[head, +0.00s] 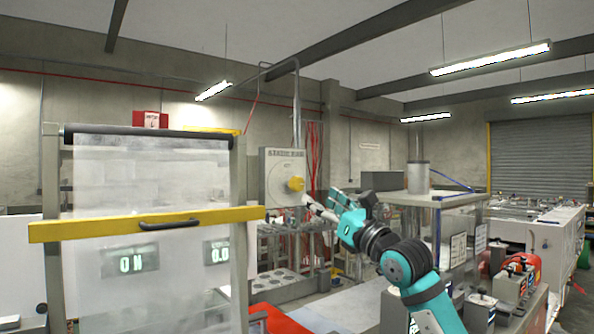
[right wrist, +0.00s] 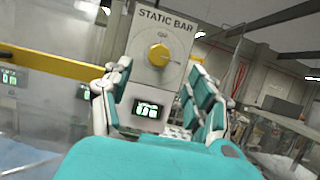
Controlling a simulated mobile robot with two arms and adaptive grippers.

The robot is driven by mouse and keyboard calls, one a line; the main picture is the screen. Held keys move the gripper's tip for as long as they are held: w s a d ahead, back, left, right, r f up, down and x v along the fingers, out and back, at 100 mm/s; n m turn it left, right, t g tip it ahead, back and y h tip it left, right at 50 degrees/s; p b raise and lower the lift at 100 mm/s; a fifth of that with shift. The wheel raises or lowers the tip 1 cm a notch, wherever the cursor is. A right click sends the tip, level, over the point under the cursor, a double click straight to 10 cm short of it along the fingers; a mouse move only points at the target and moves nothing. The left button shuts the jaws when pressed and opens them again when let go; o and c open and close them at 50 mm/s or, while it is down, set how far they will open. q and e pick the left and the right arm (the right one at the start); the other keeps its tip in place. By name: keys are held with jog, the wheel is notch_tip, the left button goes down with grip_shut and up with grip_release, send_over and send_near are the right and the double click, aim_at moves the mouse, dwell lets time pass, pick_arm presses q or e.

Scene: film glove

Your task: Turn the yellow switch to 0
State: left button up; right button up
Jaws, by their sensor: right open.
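The yellow switch (head: 296,184) is a round knob on the front of a grey control box (head: 272,170) in the head view. In the right wrist view the yellow switch (right wrist: 159,55) sits under the words "STATIC BAR", with small marks above it and a lit display (right wrist: 148,110) below. Its pointer direction is too small to tell. My right gripper (head: 321,200) is open and empty in front of the box, just right of and below the switch. In the right wrist view the fingers (right wrist: 157,78) stand apart, with the switch beyond and between them. My left gripper is not in view.
A clear guard with a yellow bar (head: 100,229) and black handle stands at left, close to the box. Lit displays show through it, one reading "ON" (head: 131,262). A grey rack (head: 283,280) stands below the box. A bench with a metal canister (head: 418,177) is at right.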

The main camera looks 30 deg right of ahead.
aim_at(300, 183)
jog(key=p+x, duration=0.5)
jog(key=x, duration=0.4)
jog(key=shift+w+r, duration=0.1)
jog(key=shift+w, duration=0.4)
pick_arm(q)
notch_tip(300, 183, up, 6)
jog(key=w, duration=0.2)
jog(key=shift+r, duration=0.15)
pick_arm(e)
jog(key=c, duration=1.2)
